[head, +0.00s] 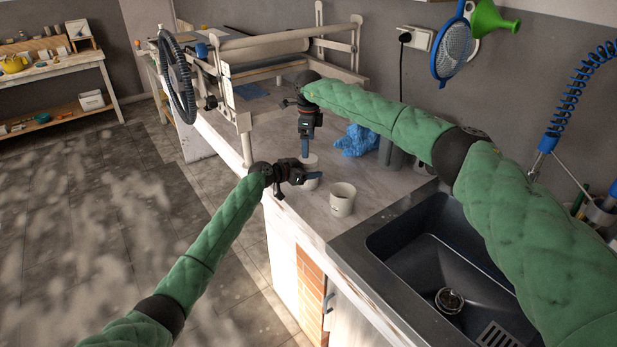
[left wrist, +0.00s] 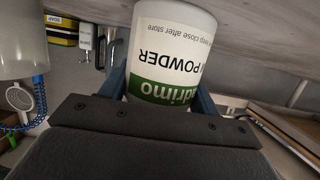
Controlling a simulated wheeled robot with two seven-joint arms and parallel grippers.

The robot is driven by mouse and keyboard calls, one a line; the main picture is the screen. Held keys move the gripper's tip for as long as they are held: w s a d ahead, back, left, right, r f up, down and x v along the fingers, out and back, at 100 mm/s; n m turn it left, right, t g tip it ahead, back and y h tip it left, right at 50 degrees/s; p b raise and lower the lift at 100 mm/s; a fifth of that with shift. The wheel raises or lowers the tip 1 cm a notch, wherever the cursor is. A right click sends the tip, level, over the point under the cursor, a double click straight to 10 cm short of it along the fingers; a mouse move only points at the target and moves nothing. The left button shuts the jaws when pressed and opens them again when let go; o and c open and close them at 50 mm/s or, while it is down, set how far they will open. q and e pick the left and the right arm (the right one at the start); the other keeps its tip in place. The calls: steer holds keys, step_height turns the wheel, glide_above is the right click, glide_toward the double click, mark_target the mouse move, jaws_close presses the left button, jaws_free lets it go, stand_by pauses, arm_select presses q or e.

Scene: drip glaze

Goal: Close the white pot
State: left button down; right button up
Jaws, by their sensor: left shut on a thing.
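The white pot (head: 311,184) stands on the counter, partly hidden by my left gripper (head: 313,177). In the left wrist view the pot (left wrist: 172,50) shows upside down, with a green band and the word "POWDER". The blue fingers of my left gripper (left wrist: 163,92) are shut on its sides. My right gripper (head: 306,150) points down from above, its fingertips at the upper end of the pot. I cannot tell whether it grips anything or holds a lid there. The pot's opening is hidden.
A pale cup (head: 342,200) stands just right of the pot, near the dark sink (head: 440,262). A blue crumpled cloth (head: 357,141) and grey containers (head: 391,154) are behind. A roller press (head: 265,50) fills the counter's far end. The counter's front edge is close by.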

step_height(320, 180, up, 10)
steer(key=shift+r, duration=0.25)
stand_by(0.3)
arm_select(q)
steer(key=shift+c, duration=1.4)
jaws_free()
steer(key=shift+s+a+b, duration=0.3)
steer(key=shift+a, duration=0.2)
steer(key=b+v, duration=0.2)
steer(key=v, duration=0.3)
steer(key=shift+s+a+r, duration=0.15)
steer(key=shift+s+a, duration=0.05)
steer(key=shift+a, duration=0.05)
steer(key=shift+s+a+r, duration=0.25)
steer(key=shift+a, duration=0.05)
arm_select(e)
step_height(320, 180, down, 3)
